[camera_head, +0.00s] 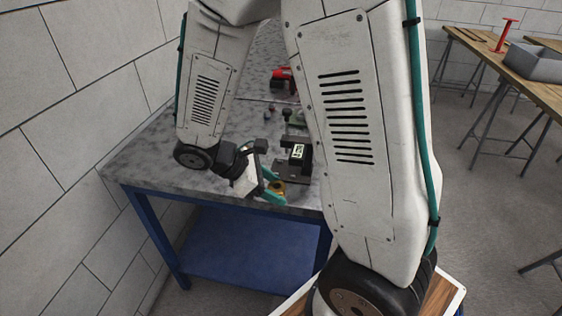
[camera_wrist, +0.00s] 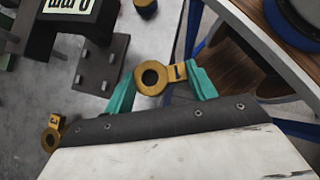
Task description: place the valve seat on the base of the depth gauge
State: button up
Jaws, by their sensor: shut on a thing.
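My gripper (camera_wrist: 163,88) has teal fingers shut on a brass ring with a numbered tab, the valve seat (camera_wrist: 138,78). It also shows in the head view (camera_head: 278,186), near the table's front edge. The depth gauge (camera_head: 297,152) stands just behind my gripper (camera_head: 272,187), with its lit display facing forward. In the wrist view the gauge (camera_wrist: 72,6) is at the upper left, and its dark base plate (camera_wrist: 101,62) with bolt heads or holes lies left of the held seat. The seat is apart from the base in the picture.
A second tagged brass ring (camera_wrist: 50,138) lies on the grey bench at lower left. A small brass-topped part (camera_wrist: 146,7) is at the top. Dark parts and a red tool (camera_head: 284,76) stand farther back on the bench (camera_head: 150,160). A white block wall (camera_head: 60,150) is at left.

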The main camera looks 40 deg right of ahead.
jog(key=w+d, duration=0.1)
jog(key=d, duration=0.1)
jog(key=w+d, duration=0.3)
jog(key=d, duration=0.1)
jog(key=shift+w+d, duration=0.2)
jog(key=shift+w, duration=0.15)
jog(key=w+d, duration=0.2)
jog(key=d, duration=0.1)
jog(key=shift+w+f, duration=0.15)
jog(key=shift+a+f, duration=0.1)
jog(key=shift+f, duration=0.45)
jog(key=shift+f, duration=0.15)
jog(key=o, duration=1.3)
